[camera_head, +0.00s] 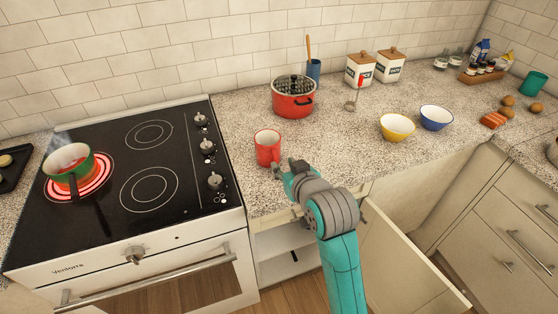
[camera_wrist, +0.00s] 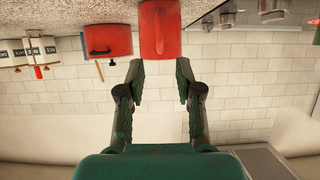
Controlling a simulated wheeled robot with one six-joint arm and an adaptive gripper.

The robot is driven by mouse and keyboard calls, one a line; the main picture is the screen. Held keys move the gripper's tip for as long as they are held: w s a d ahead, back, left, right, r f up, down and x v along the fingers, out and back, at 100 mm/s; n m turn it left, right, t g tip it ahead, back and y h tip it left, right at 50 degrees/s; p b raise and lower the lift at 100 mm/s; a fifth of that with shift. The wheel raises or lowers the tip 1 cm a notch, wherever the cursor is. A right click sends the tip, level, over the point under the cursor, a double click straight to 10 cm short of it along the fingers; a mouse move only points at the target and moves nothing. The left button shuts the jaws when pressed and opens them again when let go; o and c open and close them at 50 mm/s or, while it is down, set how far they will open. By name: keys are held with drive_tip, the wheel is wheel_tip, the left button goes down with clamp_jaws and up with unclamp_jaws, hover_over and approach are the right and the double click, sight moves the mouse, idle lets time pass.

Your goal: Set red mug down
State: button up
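The red mug (camera_head: 267,148) stands upright on the speckled counter (camera_head: 235,140), just right of the stove. My gripper (camera_head: 288,169) is just in front of the mug, to its lower right in the head view. In the wrist view, which is upside down, the mug (camera_wrist: 160,28) is straight ahead with its handle facing me. The two fingers of my gripper (camera_wrist: 160,78) are apart with an empty gap between them. The mug appears beyond the fingertips, and I see no finger closed on it.
A red pot (camera_head: 293,102) stands behind the mug. A green pot (camera_head: 70,165) sits on a glowing burner at left. Yellow (camera_head: 397,128) and blue (camera_head: 436,118) bowls are at right. A cabinet door (camera_head: 405,265) hangs open below the counter.

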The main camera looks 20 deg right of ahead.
drive_tip(key=v, duration=0.4)
drive_tip(key=shift+s+r, duration=0.1)
drive_tip(key=shift+s, duration=0.2)
drive_tip(key=s+f, duration=1.5)
drive_tip(key=s, duration=0.1)
drive_tip(key=s+t, duration=0.1)
drive_tip(key=s, duration=2.2)
drive_tip(key=shift+s+a+r+t, duration=0.3)
drive_tip(key=shift+a+r, duration=0.05)
drive_tip(key=shift+a, duration=0.15)
